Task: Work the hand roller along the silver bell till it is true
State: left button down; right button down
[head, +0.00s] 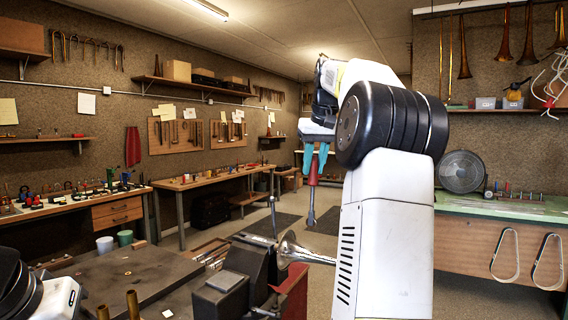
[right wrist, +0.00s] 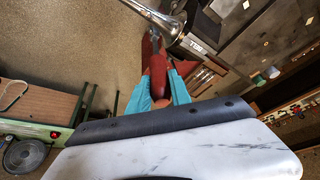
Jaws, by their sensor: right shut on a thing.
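The silver bell (head: 291,247) lies roughly level at the dark vise-like stand (head: 246,262), low in the middle of the head view. It also shows at the top of the right wrist view (right wrist: 162,20). My right gripper (head: 317,152) has teal fingers shut on the red handle of the hand roller (head: 313,172). The roller hangs nearly upright, its metal shaft pointing down, with its lower end above the bell in the picture. Contact with the bell cannot be made out. Part of my left arm shows at the lower left; its gripper is out of view.
A dark metal-topped bench (head: 128,273) stands at the lower left, with brass tubes (head: 132,303) at its front. A red part (head: 293,292) sits beside the stand. A green-topped bench (head: 505,206) is at the right. Open floor lies behind the bell.

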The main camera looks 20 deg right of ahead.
aim_at(315, 181)
jog(key=shift+w, duration=0.15)
jog(key=shift+r, duration=0.1)
jog(key=shift+s, duration=0.2)
jog(key=shift+f, duration=2.9)
jog(key=shift+a+f, duration=0.1)
jog(key=shift+f, duration=0.5)
